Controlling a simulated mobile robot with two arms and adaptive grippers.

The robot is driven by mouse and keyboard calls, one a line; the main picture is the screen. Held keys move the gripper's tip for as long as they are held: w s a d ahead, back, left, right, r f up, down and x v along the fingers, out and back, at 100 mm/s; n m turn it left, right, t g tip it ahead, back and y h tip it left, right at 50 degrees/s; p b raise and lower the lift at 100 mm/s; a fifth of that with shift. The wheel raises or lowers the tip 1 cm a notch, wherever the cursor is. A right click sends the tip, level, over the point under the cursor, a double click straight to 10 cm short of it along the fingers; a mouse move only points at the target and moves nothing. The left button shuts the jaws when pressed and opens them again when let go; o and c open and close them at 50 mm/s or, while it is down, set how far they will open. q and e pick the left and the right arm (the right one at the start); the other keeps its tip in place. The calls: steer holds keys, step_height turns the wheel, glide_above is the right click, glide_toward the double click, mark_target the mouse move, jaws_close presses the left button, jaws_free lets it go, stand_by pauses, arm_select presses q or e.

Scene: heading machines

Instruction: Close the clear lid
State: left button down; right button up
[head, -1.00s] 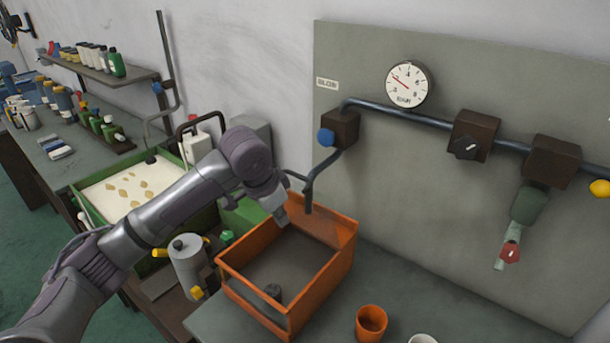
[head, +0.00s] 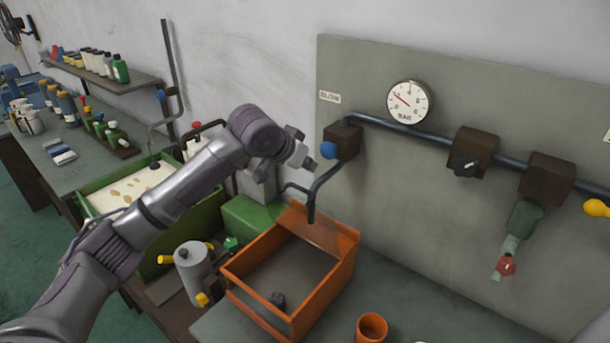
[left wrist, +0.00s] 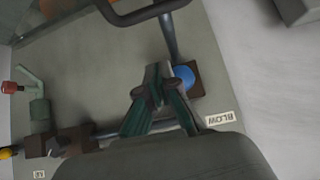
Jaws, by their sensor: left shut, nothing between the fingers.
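My left gripper (head: 305,162) is above and behind the box, left of the blue knob (head: 328,150), apart from the lid. In the left wrist view its fingers (left wrist: 158,84) are shut and empty, with the blue knob (left wrist: 185,77) just beside them in the picture. My right gripper is out of view.
A dark pipe (head: 325,175) bends down behind the box from the wall panel (head: 440,220). An orange cup (head: 372,328) stands in front right. A grey cylinder (head: 193,262) and a green tank (head: 130,195) of pale liquid are at left.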

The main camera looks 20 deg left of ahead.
mark_target(304, 189)
arm_select(q)
steer(key=f+p, duration=0.1)
steer(key=f, duration=0.1)
steer(key=f+p, duration=0.2)
steer(key=shift+s+a+f, duration=0.1)
steer(key=shift+s+a, duration=0.05)
steer(key=shift+s, duration=0.05)
steer(key=shift+s+a+f, duration=0.1)
steer(key=shift+s+f, duration=0.05)
steer(key=shift+s, duration=0.05)
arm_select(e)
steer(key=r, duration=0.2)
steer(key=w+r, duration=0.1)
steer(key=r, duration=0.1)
arm_select(q)
steer(key=shift+w+f, duration=0.1)
steer(key=shift+w, duration=0.05)
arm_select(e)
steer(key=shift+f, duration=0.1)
